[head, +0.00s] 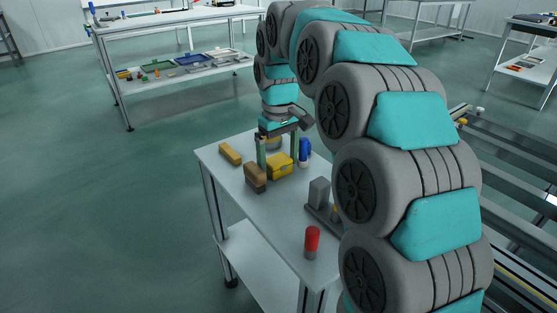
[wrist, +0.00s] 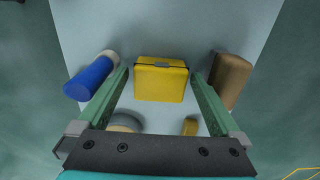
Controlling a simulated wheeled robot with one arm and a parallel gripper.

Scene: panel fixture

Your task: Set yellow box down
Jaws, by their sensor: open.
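In the wrist view the yellow box (wrist: 161,80) lies between the far ends of my two green fingers. My gripper (head: 278,168) points down over the table with one finger on each side of the box. In the wrist view my gripper (wrist: 161,78) is open, with a gap between each finger and the box. I cannot tell for certain whether the box's underside touches the tabletop, but it appears to rest there.
A brown block (head: 256,178) stands close by one finger and a blue cylinder (head: 304,150) by the other. A yellow block (head: 230,154), a grey fixture (head: 319,193) and a red cylinder (head: 312,240) also stand on the table. The table's left front area is clear.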

